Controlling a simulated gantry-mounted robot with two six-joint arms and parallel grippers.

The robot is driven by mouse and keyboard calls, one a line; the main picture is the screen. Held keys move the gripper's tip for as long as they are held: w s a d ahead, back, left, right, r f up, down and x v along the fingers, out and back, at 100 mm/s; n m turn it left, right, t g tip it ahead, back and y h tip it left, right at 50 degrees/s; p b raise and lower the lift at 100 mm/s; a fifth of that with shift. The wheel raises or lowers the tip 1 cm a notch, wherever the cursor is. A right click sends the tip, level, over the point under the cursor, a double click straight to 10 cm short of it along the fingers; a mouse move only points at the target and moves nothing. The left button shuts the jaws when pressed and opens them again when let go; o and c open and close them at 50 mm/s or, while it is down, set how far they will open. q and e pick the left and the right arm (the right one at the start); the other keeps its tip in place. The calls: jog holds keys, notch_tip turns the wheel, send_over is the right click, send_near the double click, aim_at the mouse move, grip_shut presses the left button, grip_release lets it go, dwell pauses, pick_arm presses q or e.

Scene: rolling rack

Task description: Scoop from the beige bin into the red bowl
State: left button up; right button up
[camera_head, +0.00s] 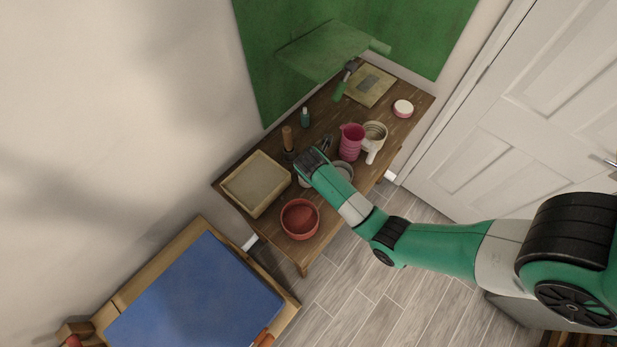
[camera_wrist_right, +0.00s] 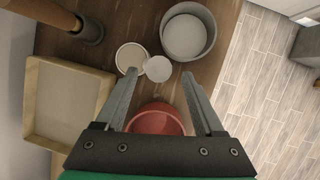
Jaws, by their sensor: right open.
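The beige bin (camera_head: 283,189) is a shallow square tray at the table's left end; in the right wrist view (camera_wrist_right: 32,95) it lies left of the gripper. The red bowl (camera_head: 299,234) stands at the near edge beside it; the fingers and palm partly cover it in the wrist view (camera_wrist_right: 158,117). A small cream round cup (camera_wrist_right: 130,56) with a pale disc (camera_wrist_right: 158,69) touching it in the picture may be the scoop; I cannot tell for sure. My right gripper (camera_wrist_right: 159,74) is open above the table, with the disc showing between its fingertips. My left gripper is not in view.
A grey pot (camera_wrist_right: 188,35) stands close to the cream cup. A pink jug (camera_head: 351,143), a cream mug (camera_head: 375,132) and a dark-based wooden-handled thing (camera_head: 288,138) stand near the gripper. A white-topped jar (camera_head: 403,108) is farther right. A blue-topped bench (camera_head: 195,300) stands lower left.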

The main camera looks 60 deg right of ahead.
jog(key=shift+a+x, duration=0.15)
jog(key=shift+x, duration=1.4)
jog(key=shift+a+x, duration=0.15)
jog(key=shift+x, duration=1.45)
jog(key=shift+w+f, duration=0.1)
jog(key=shift+w, duration=0.05)
jog(key=shift+c, duration=0.2)
grip_shut()
